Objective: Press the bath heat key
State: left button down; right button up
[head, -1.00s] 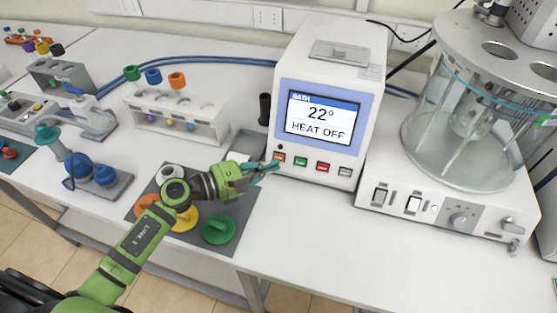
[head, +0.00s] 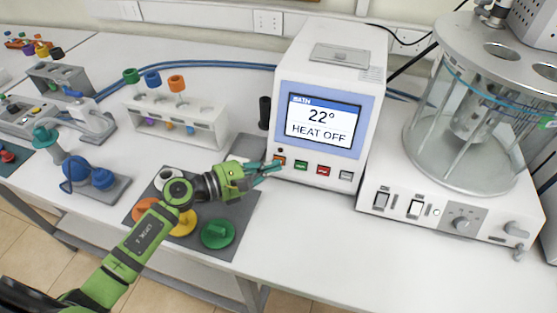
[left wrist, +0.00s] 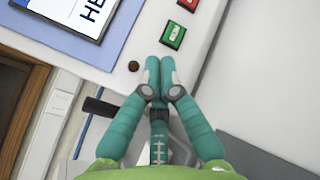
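The white bath controller (head: 325,105) stands at the middle back. Its screen (head: 319,119) reads BATH, 22° and HEAT OFF. Key labels are too small to read. My right gripper is not in view.
A glass bath (head: 470,125) on a white base with switches and a knob stands right of the controller. A dark mat (head: 245,205) with coloured stoppers lies under my left arm. A white tube rack (head: 180,120) stands behind it. The table front at right is clear.

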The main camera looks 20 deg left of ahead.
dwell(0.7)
pick_arm(q)
jog(key=shift+w+f+b, duration=0.15)
jog(key=shift+w+b, duration=0.1)
jog(key=shift+b, duration=0.15)
jog(key=shift+w, duration=0.2)
jog(key=shift+w+f+b, duration=0.15)
jog(key=shift+w+b, duration=0.2)
jog(key=shift+b, duration=0.1)
jog(key=shift+s, duration=0.1)
dwell(0.5)
jog(key=shift+s+r+p, duration=0.35)
jog(key=shift+s, duration=0.35)
